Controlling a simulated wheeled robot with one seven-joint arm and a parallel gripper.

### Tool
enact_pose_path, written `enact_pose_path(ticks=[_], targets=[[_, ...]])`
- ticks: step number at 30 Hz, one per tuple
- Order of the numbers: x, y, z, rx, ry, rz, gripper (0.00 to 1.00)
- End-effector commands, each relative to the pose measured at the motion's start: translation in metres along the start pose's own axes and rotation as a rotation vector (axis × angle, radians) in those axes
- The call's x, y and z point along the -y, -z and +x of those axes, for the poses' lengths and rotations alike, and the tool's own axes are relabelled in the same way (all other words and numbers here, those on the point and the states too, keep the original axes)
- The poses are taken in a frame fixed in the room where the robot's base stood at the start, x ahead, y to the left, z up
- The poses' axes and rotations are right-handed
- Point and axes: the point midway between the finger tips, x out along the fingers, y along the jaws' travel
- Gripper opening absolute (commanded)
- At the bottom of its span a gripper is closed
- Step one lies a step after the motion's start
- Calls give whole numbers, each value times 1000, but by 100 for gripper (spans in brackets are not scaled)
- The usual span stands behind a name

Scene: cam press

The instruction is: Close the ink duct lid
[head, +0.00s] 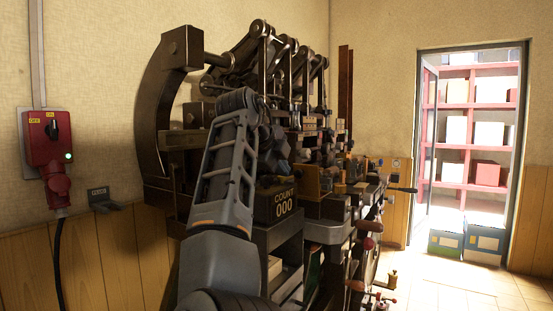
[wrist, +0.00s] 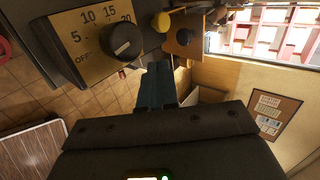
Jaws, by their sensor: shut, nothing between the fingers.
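The press (head: 290,130) is a large dark machine in the middle of the head view, with linkages on top and levers at its right. I cannot pick out the ink duct lid for certain in either view, nor tell whether it is open. My arm reaches up in front of the press and hides part of it. My gripper (wrist: 157,70) shows in the wrist view as two bluish fingers shut together, with nothing held. Its tips are just right of and below a black dial knob (wrist: 122,41) on a yellow plate. I cannot tell whether they touch anything.
A counter box (head: 283,203) reading COUNT 000 sits beside my arm. A red switch box (head: 44,140) is on the left wall. A yellow knob (wrist: 161,21) is near my fingers. An open doorway with red shelves (head: 473,118) is at right; floor before it is mostly clear.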

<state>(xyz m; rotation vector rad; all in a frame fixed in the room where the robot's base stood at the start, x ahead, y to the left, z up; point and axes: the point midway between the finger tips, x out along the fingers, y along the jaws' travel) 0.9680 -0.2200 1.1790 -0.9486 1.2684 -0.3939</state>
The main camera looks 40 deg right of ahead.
Motion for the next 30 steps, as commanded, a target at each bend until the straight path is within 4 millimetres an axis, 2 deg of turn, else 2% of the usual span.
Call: enact_pose_path(ticks=[6,12,18,30], targets=[[0,0,43,-2,-2,-2,0],[22,0,60,0,-1,0,0],[28,0,68,0,0,-1,0],[30,0,68,0,-3,-1,0]])
